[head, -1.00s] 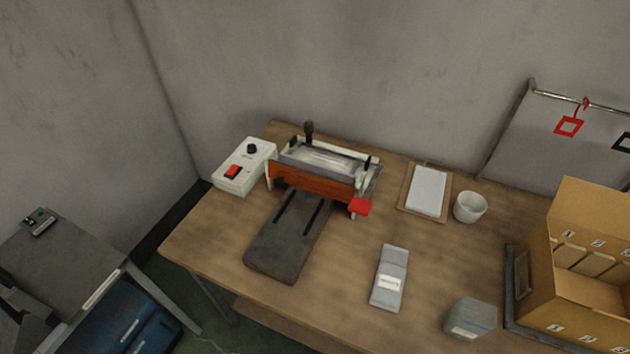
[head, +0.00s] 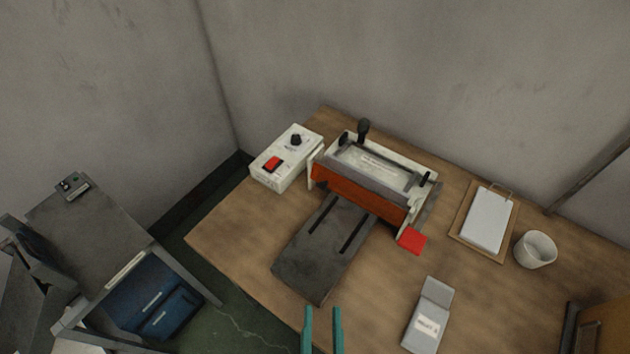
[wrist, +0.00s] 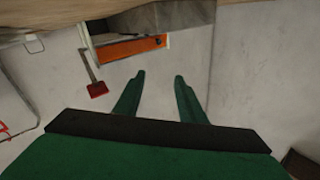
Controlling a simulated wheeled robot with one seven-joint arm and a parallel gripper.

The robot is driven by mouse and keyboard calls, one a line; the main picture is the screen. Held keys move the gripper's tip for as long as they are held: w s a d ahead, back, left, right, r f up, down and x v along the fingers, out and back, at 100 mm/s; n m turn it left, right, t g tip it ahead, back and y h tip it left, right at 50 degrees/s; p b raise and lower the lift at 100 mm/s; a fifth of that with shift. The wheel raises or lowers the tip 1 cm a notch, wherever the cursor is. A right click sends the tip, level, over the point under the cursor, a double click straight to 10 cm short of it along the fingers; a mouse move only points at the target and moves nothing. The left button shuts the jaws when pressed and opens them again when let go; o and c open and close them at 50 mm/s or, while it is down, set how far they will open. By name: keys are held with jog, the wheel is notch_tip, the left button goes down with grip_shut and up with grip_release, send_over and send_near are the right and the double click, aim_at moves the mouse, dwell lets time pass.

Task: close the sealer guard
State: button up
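The sealer (head: 378,165) stands on the wooden table, with an orange-red guard panel (head: 360,191) along its front. A red tab (head: 412,240) sticks out at the guard's right end. A dark grey slotted plate (head: 318,257) lies in front of the sealer. My gripper (head: 322,312) has two teal fingers, apart and empty, at the bottom of the head view, in front of the sealer. In the wrist view the fingers of my gripper (wrist: 160,78) are spread, with the orange panel (wrist: 130,48) and red tab (wrist: 97,89) beyond them.
A white control box (head: 287,158) with a red switch stands left of the sealer. A grey labelled pack (head: 428,315), a clipboard (head: 486,220) and a white cup (head: 535,249) are to the right. A grey cabinet (head: 90,225) with blue bins stands at left. Bare tabletop (head: 385,280) lies between plate and pack.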

jog(key=w+d+r+m+t+h, duration=0.25)
jog(key=w+r+m+h, duration=0.3)
jog(key=r+m, duration=0.4)
jog(key=w+d+r+m+t+h, duration=0.1)
jog(key=w+d+r+m+h, duration=0.45)
jog(key=m, duration=0.75)
jog(key=m+g+y, duration=0.4)
jog(key=m+g, duration=0.7)
jog(key=m, duration=0.6)
send_near(321, 187)
jog(key=x, duration=0.7)
jog(key=shift+w+d, duration=0.15)
